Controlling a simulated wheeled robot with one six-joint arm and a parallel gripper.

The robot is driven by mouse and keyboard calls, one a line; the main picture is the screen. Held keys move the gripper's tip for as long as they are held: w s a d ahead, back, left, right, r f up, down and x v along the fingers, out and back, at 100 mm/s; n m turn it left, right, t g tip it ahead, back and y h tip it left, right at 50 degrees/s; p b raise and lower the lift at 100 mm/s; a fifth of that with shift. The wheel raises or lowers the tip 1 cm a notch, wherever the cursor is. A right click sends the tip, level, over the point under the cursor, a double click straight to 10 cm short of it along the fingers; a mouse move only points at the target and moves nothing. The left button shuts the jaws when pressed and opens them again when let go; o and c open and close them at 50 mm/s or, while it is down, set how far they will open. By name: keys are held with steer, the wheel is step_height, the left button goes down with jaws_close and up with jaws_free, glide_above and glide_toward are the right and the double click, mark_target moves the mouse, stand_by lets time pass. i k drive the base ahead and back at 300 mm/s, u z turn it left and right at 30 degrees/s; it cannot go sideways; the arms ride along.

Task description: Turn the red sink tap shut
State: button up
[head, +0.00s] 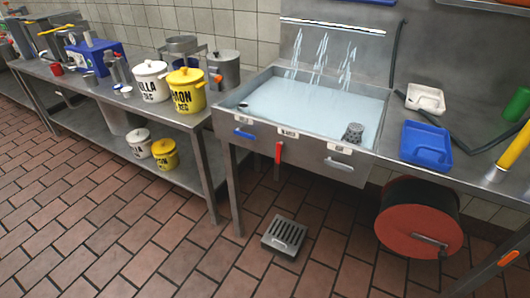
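The red sink tap (278,152) is a short red lever on the front face of the steel sink (310,150), below a small white label. It hangs roughly straight down. Several streams of water (320,52) run from a bar on the splashback into the basin, which holds pale blue water (300,103). A blue handle (243,134) sits left of the red tap and a grey handle (340,165) sits right of it. My gripper is not in view.
Left of the sink, a steel bench carries a yellow pot (187,92) and a white pot (150,82). A blue tray (425,146) lies on the right counter. A red reel (418,222) hangs below. A floor grate (284,236) sits in front; the brick floor at left is clear.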

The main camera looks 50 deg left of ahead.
mark_target(279, 145)
steer(key=u, duration=1.95)
